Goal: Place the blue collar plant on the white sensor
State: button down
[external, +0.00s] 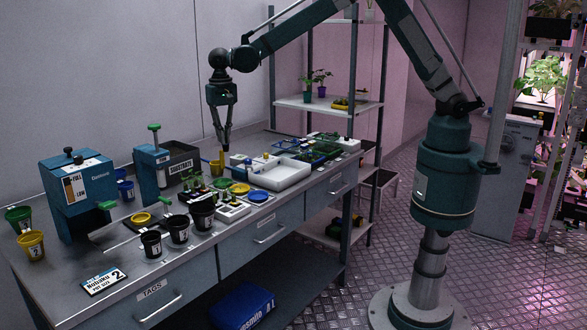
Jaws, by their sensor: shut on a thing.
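My gripper (226,148) hangs pointing down over the back middle of the bench. Its fingers are close together on a small thing that I cannot make out at this size. I cannot pick out a blue collar on any plant. Several small green seedlings (195,184) stand on the bench below and left of the gripper. A small white box (239,160) stands just right of and below the fingertips; I cannot tell whether it is the white sensor. A white holder (233,211) with small dark parts lies near the front edge.
A yellow container (217,164) is just below the gripper. A white tray (284,176), blue dish (258,196) and yellow dish (240,188) lie to the right. Black pots (202,211), the substrate dispenser (168,167) and a blue machine (78,193) crowd the left.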

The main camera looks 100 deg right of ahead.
jog(key=r, duration=0.2)
send_over(238, 156)
jog(key=shift+a+f, duration=0.2)
jog(key=shift+f, duration=0.05)
notch_tip(238, 156, down, 6)
jog(key=shift+f, duration=0.15)
jog(key=shift+f, duration=0.1)
dwell(0.4)
jog(key=shift+f, duration=1.75)
jog(key=shift+f, duration=0.15)
jog(key=c, duration=2.6)
grip_release()
jog(key=shift+o, duration=0.4)
